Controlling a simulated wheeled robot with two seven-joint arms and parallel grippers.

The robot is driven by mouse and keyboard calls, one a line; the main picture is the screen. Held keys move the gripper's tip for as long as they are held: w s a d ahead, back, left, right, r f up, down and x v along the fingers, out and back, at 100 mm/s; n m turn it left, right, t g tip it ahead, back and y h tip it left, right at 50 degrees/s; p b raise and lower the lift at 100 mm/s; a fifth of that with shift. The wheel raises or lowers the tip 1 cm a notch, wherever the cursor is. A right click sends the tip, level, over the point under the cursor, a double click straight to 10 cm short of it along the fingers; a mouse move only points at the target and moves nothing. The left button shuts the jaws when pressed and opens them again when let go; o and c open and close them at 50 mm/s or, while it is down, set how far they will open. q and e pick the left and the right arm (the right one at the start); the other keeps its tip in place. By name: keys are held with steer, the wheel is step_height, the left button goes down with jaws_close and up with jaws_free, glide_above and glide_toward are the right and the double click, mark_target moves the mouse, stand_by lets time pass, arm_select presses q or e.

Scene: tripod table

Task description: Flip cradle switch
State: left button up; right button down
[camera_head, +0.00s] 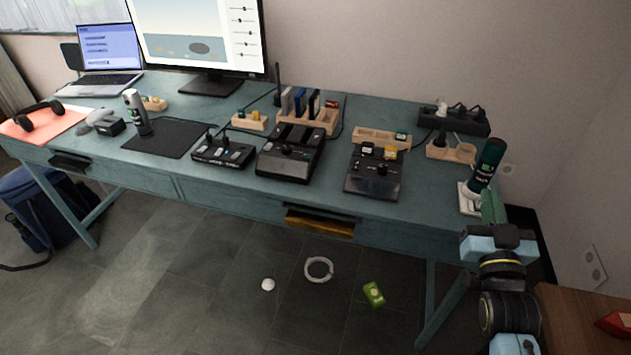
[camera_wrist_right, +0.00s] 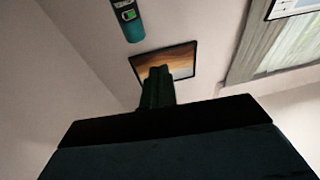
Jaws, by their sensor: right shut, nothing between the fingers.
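A white cradle (camera_head: 467,199) sits at the right end of the blue-green table. The cylinder also shows in the right wrist view (camera_wrist_right: 128,18), at the top. My right gripper (camera_head: 489,196) is shut and empty, just in front of and right of the cradle, its green fingers pointing up in the head view. Its fingers also show in the right wrist view (camera_wrist_right: 157,75). The switch on the cradle is too small or hidden to make out. My left gripper is out of view.
Black control boxes (camera_head: 290,148) and (camera_head: 376,172), wooden holders (camera_head: 450,151) and a power strip (camera_head: 455,120) crowd the table (camera_head: 225,190). A wall is close on the right. A brown surface (camera_head: 575,310) stands at lower right. A ring and small items lie on the floor.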

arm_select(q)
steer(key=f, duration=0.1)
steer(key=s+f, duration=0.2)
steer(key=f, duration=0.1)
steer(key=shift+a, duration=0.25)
arm_select(e)
steer(key=s+d+f+m+g+h, duration=0.1)
steer(key=d+f+m+g+h, duration=0.1)
steer(key=f, duration=0.4)
steer(key=shift+s+d+f, duration=0.25)
steer(key=shift+d, duration=0.25)
steer(key=b, duration=0.3)
glide_above(477, 221)
steer(key=shift+r, duration=0.35)
step_height(477, 221, down, 3)
steer(key=shift+f+b, duration=0.1)
steer(key=shift+b, duration=0.4)
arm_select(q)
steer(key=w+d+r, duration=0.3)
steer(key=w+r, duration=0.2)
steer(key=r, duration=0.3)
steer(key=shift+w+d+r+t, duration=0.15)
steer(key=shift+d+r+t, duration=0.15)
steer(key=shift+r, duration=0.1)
arm_select(e)
steer(key=shift+f, duration=0.25)
